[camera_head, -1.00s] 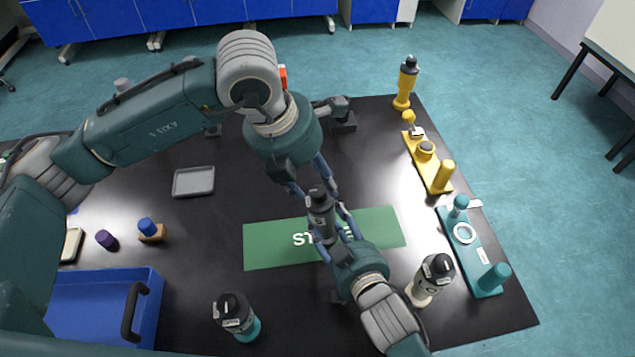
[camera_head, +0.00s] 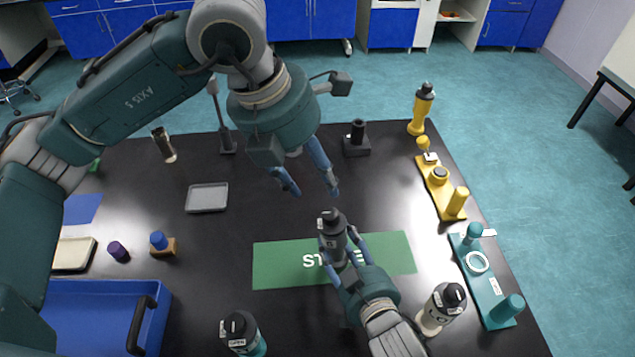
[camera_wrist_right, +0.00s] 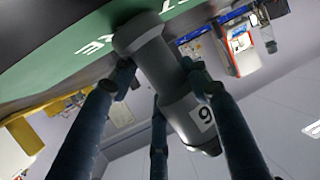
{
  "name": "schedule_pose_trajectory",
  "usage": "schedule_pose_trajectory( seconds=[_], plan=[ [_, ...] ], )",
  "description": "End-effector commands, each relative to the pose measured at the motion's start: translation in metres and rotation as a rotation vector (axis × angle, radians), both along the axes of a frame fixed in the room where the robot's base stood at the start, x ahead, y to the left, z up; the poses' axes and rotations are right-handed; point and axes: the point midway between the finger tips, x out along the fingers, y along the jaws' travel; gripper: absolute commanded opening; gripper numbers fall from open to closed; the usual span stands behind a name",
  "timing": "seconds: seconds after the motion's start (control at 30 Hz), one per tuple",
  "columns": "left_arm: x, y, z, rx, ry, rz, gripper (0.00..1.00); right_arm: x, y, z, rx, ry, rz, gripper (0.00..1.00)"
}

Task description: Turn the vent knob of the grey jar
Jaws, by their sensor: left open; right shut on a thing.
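The grey jar (camera_head: 332,238) stands over the green mat (camera_head: 285,270) in the head view, its dark vent knob (camera_head: 331,215) on top. My right gripper (camera_head: 345,262) is shut around the jar's body from the front. In the right wrist view the grey jar (camera_wrist_right: 165,75) sits between the fingers, with a label on its side. My left gripper (camera_head: 312,190) is open and empty, above and behind the jar, fingers pointing down and apart from the knob. Whether the jar touches the mat is not clear.
A white jar (camera_head: 442,308) and a teal jar (camera_head: 242,333) stand near the front edge. Yellow (camera_head: 440,187) and teal (camera_head: 484,275) fixtures lie along the right edge. A grey tray (camera_head: 207,198) and a blue bin (camera_head: 85,322) are at left. Bare table lies between tray and mat.

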Motion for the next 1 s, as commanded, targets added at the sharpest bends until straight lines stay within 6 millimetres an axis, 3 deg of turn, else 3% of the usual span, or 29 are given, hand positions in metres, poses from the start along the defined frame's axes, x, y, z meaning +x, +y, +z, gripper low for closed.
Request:
schedule_pose_trajectory(
  seconds=[0.17,0.6,0.8,1.0],
  plan=[
    [0.007,0.003,-0.002,0.026,0.000,-0.193,0.45,0.000,0.000,0.001,0.001,-0.002,0.000,0.16],
    [0.029,0.015,-0.004,-0.009,-0.082,-1.005,0.45,0.000,0.000,0.001,0.001,-0.002,0.000,0.16],
    [0.035,0.017,-0.003,-0.043,-0.135,-1.199,0.45,0.000,0.000,0.001,0.001,-0.002,0.000,0.16],
    [0.034,0.014,-0.012,-0.053,-0.149,-1.249,0.45,0.000,0.000,0.001,0.001,-0.002,0.000,0.16]
  ],
)
